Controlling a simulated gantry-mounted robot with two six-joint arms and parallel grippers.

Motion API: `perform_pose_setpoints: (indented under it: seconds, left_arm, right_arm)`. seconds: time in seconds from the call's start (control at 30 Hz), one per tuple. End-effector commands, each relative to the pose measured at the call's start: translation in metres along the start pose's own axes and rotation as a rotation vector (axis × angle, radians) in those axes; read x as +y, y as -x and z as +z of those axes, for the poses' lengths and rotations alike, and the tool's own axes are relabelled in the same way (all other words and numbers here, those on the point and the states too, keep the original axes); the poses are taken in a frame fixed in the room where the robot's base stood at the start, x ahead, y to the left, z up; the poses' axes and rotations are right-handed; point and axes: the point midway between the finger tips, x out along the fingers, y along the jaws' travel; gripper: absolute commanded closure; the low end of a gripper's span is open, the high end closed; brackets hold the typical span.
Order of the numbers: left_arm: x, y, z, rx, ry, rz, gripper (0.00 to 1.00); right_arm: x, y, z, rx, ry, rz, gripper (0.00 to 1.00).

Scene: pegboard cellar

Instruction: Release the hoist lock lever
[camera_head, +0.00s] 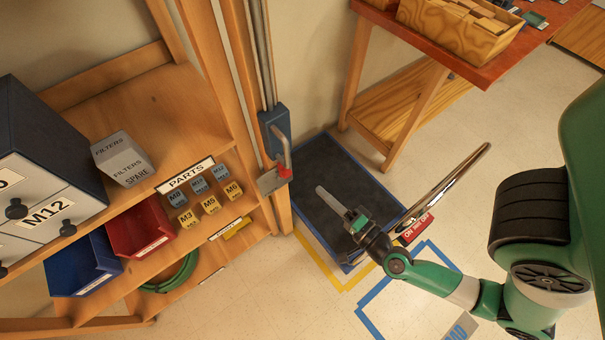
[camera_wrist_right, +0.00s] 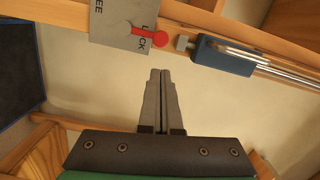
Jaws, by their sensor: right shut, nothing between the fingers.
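A small red lever (camera_head: 284,171) sits on a grey metal plate (camera_head: 268,183) on the wooden post beside the shelf. In the right wrist view the red lever (camera_wrist_right: 150,38) lies across the grey plate (camera_wrist_right: 112,27), its arm by the letters of "LOCK"; the other word is partly cut off and ends in "EE". My right gripper (camera_head: 320,190) is right of the lever and apart from it, above the dark mat. Its fingers (camera_wrist_right: 160,71) are shut and empty, pointing towards the post. My left gripper is not in view.
A blue block (camera_head: 274,130) with metal rods is on the post beside the lever. The parts shelf (camera_head: 190,175) stands left, the red-topped table (camera_head: 455,55) at the back right. A shiny bar (camera_head: 450,182) with a red "ON OFF" tag (camera_head: 414,229) is near my right arm.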

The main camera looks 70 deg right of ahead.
Motion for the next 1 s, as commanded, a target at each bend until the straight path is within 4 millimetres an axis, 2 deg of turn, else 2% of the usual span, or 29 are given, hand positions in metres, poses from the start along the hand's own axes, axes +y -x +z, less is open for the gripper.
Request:
perform_pose_setpoints:
  seconds: [0.07, 0.3, 0.47, 0.6, 1.0]
  left_arm:
    - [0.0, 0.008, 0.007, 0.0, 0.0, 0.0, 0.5]
    - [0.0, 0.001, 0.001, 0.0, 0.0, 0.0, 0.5]
    - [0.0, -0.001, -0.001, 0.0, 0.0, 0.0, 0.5]
    - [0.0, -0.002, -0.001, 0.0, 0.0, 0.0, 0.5]
    - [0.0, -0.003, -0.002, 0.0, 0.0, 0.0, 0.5]
  right_arm:
    - [0.004, -0.011, -0.003, 0.01, 0.001, -0.003, 1.0]
    - [-0.002, -0.059, -0.002, 0.003, 0.002, -0.003, 1.0]
    - [-0.001, -0.08, -0.002, 0.001, 0.002, -0.001, 1.0]
    - [0.0, -0.086, -0.001, 0.0, 0.003, 0.0, 1.0]
    - [0.0, -0.086, -0.001, 0.0, 0.007, 0.001, 1.0]
